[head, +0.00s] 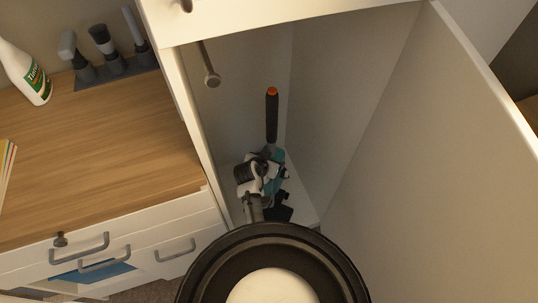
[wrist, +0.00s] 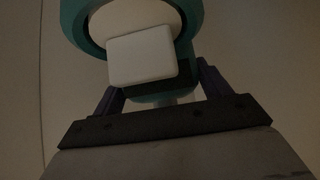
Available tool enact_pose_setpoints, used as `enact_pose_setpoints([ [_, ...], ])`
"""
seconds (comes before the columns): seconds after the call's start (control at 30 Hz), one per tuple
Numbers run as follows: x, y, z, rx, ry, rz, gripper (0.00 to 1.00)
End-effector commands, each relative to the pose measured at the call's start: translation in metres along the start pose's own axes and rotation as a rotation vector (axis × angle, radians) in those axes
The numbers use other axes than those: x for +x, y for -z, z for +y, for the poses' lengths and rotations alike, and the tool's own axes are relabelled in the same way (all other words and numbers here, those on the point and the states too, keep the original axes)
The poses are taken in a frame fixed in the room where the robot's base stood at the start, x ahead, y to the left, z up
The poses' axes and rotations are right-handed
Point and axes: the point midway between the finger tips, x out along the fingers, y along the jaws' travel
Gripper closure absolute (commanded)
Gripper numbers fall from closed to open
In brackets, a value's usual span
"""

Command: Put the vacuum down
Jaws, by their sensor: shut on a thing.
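The vacuum shows in the head view as a teal body (head: 277,160) with a dark upright tube (head: 272,115) tipped in orange. It is inside the open tall cabinet (head: 375,60). In the wrist view the vacuum (wrist: 188,20) fills the upper middle, with a teal rim and a pale block. My gripper (wrist: 160,85) is shut on the vacuum, its dark fingers on either side of it. In the head view my arm partly hides the vacuum's lower part. I cannot tell whether the vacuum touches the cabinet floor (head: 301,203).
The cabinet door (head: 440,150) stands open on the right. On the left is a wooden counter (head: 100,150) with a spray bottle (head: 28,75) and a rack of brushes (head: 110,60). Drawers with grey handles (head: 80,250) are below it. The cabinet walls leave narrow room.

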Motion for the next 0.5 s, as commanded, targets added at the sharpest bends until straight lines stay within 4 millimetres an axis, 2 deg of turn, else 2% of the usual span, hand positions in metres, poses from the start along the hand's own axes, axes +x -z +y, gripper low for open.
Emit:
enact_pose_setpoints([
  [0.17,0.0088,-0.0061,-0.0015,0.002,0.004,0.008,0.95],
  [0.5,0.0108,-0.0081,-0.0015,0.003,0.005,0.009,0.95],
])
